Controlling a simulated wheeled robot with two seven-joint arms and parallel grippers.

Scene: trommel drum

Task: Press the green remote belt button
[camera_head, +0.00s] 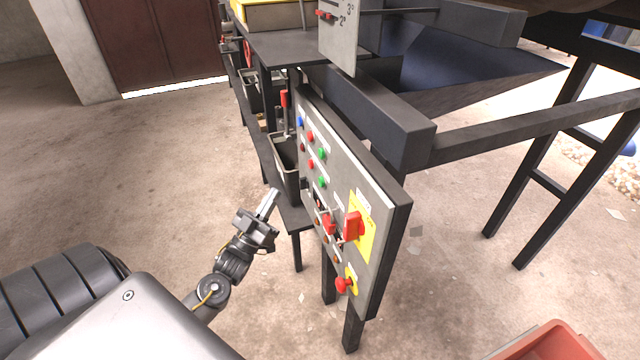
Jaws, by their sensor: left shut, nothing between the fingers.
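A grey control panel (342,178) stands upright on dark legs in the middle of the view, its face turned to the left. It carries two green buttons, an upper one (322,153) and a lower one (321,183), with red buttons (310,136) beside them and a blue one (301,122) at the top. The labels are too small to read, so I cannot tell which green button is the remote belt one. My left gripper (270,199) is shut and empty, left of the panel and apart from it, fingers pointing up towards it. My right gripper is out of view.
A red rotary switch on a yellow plate (361,226) and a red mushroom button (345,285) sit lower on the panel. Dark bins (286,165) stand behind it. A red crate (551,343) is at the bottom right. The floor left of the panel is clear.

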